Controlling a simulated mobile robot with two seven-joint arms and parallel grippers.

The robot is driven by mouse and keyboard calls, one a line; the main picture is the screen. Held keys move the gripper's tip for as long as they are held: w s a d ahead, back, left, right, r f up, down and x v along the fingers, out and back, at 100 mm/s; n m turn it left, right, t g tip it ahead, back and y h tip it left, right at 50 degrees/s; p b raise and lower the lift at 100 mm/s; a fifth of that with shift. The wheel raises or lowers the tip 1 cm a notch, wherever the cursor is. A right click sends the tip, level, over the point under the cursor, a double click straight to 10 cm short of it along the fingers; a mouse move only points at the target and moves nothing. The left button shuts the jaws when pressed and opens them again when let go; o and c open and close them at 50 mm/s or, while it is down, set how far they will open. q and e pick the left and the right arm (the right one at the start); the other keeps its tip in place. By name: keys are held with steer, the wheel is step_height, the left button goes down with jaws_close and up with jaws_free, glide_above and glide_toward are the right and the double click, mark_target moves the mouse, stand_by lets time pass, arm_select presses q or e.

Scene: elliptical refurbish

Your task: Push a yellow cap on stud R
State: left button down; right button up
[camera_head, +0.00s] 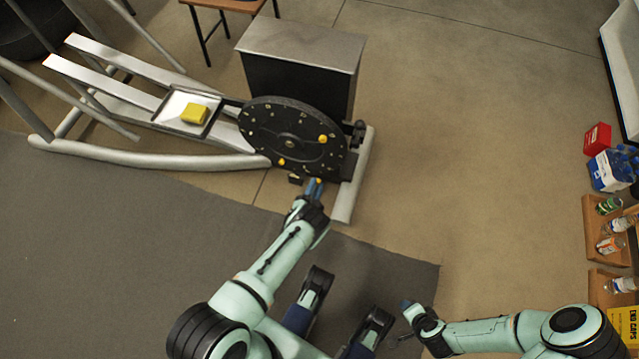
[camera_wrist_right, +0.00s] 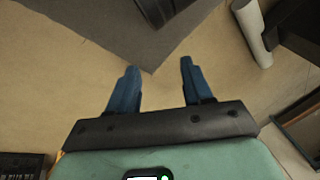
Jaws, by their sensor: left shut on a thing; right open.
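A black round disc (camera_head: 262,135) with small studs around its face is mounted on the silver elliptical frame. One yellow cap (camera_head: 322,139) sits on its right side and a smaller yellow spot (camera_head: 281,161) shows near its lower edge. I cannot read which stud is R. My left gripper (camera_head: 317,184) is just below the disc's lower right edge, shut on a small yellow thing, likely a yellow cap (camera_head: 318,181), mostly hidden by the fingers. My right gripper (camera_head: 406,304) is far from the disc; the right wrist view shows its fingers (camera_wrist_right: 160,70) open and empty over the floor.
A yellow block (camera_head: 195,113) lies on a tray (camera_head: 170,108) on the frame, left of the disc. A dark box with a grey top (camera_head: 303,43) stands behind the disc. Wooden racks with bottles (camera_head: 594,240) stand at the right. The floor between is clear.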

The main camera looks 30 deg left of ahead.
mark_target(323, 166)
arm_select(q)
steer(key=shift+w+a+t+b, duration=0.15)
steer(key=shift+w+b, duration=0.2)
steer(key=shift+w, duration=0.25)
steer(key=shift+w+a+t+b, duration=0.15)
steer(key=shift+w+b, duration=0.2)
steer(key=shift+w, duration=0.2)
steer(key=shift+b+x, duration=0.8)
steer(key=shift+x, duration=0.8)
arm_select(e)
steer(key=s+d+f+g, duration=0.1)
steer(key=s+f, duration=0.3)
steer(key=f, duration=0.1)
steer(key=shift+s+f+g, duration=0.2)
steer(key=shift+g, duration=0.2)
steer(key=shift+d, duration=0.1)
arm_select(q)
steer(key=shift+m, duration=0.4)
arm_select(e)
steer(key=shift+f, duration=0.15)
arm_select(q)
steer(key=shift+w+a+b, duration=0.15)
steer(key=shift+w+b, duration=0.4)
arm_select(e)
steer(key=shift+f, duration=0.4)
